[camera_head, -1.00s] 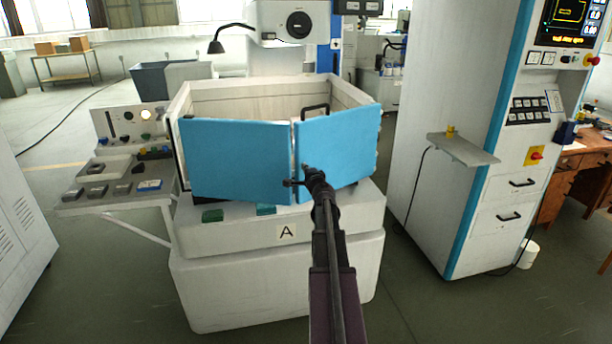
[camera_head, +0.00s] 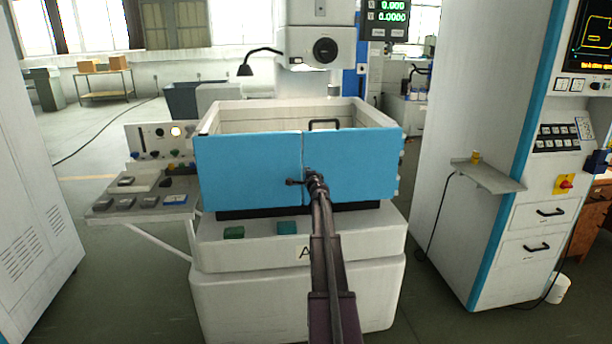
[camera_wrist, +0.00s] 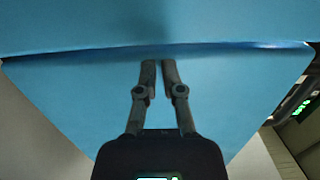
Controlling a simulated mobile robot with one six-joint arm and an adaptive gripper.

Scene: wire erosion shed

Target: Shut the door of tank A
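Tank A (camera_head: 225,118) is a pale box on a white machine base. Its front door shows as two blue panels, a left one (camera_head: 245,170) and a right one (camera_head: 365,165), lying nearly in one line across the front with a thin seam between them. The blue surfaces and a dark seam fill the wrist view (camera_wrist: 80,90). My gripper (camera_head: 312,174) is at the seam, over the left edge of the right panel. Its fingers (camera_wrist: 159,66) are close together with nothing visible between them. Whether they touch the panel I cannot tell. A small dark latch (camera_head: 292,182) sits beside them.
A control panel on a side shelf (camera_head: 150,205) stands left of the tank. A tall white cabinet (camera_head: 470,120) with a protruding small shelf (camera_head: 490,175) stands at the right. Another white cabinet (camera_head: 35,200) is at the far left. A lamp (camera_head: 246,68) hangs behind the tank.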

